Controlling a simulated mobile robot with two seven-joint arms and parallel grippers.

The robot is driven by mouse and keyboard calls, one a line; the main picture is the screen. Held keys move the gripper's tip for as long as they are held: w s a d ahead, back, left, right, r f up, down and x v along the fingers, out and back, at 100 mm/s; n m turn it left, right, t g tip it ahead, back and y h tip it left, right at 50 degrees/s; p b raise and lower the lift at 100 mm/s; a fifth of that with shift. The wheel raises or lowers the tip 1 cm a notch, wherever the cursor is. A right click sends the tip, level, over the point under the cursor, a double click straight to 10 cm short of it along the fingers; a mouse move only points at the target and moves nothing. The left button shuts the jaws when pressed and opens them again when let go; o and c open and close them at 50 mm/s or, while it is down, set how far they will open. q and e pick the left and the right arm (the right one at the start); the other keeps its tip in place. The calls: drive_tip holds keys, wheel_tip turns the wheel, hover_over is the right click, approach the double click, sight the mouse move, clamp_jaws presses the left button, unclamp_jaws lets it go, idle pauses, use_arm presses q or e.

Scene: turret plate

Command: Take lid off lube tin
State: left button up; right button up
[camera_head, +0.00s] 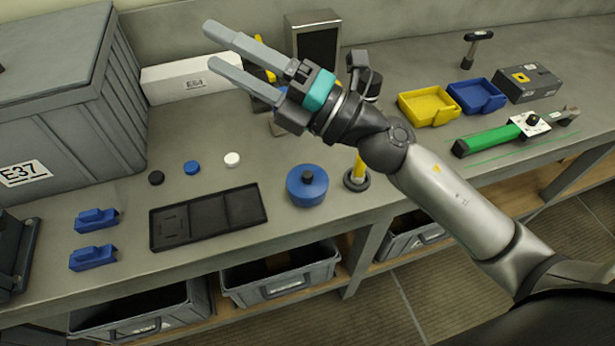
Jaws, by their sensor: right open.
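A round blue tin (307,190), which I take to be the lube tin, stands on the bench near its front edge. A black knob (307,176) sits at the centre of its top, and the lid appears to be on. My right gripper (210,43) is open and empty, with its fingers pointing to the upper left. It is raised over the back of the bench, well away from the tin. My left gripper is not in view.
A black tray (208,217) lies left of the tin. A yellow post on a black base (356,181) stands close to its right. Several small caps and blue blocks (96,219) lie left. Yellow (428,105) and blue (477,96) bins stand right. A grey crate (70,120) fills the left back.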

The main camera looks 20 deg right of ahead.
wheel_tip(320, 180, down, 3)
drive_tip(key=s+a+n+g, duration=0.3)
drive_tip(key=n+g, duration=0.4)
drive_tip(key=n, duration=0.1)
drive_tip(key=n+g+h, duration=0.3)
drive_tip(key=n+h, duration=0.3)
drive_tip(key=h, duration=0.9)
approach(308, 174)
drive_tip(key=p+x, duration=0.1)
drive_tip(key=x, duration=0.2)
drive_tip(key=shift+w+a+f, duration=0.1)
drive_tip(key=shift+f, duration=0.15)
drive_tip(key=shift+p+x, duration=0.45)
drive_tip(key=shift+x, duration=2.15)
drive_tip(key=shift+c, duration=0.3)
clamp_jaws()
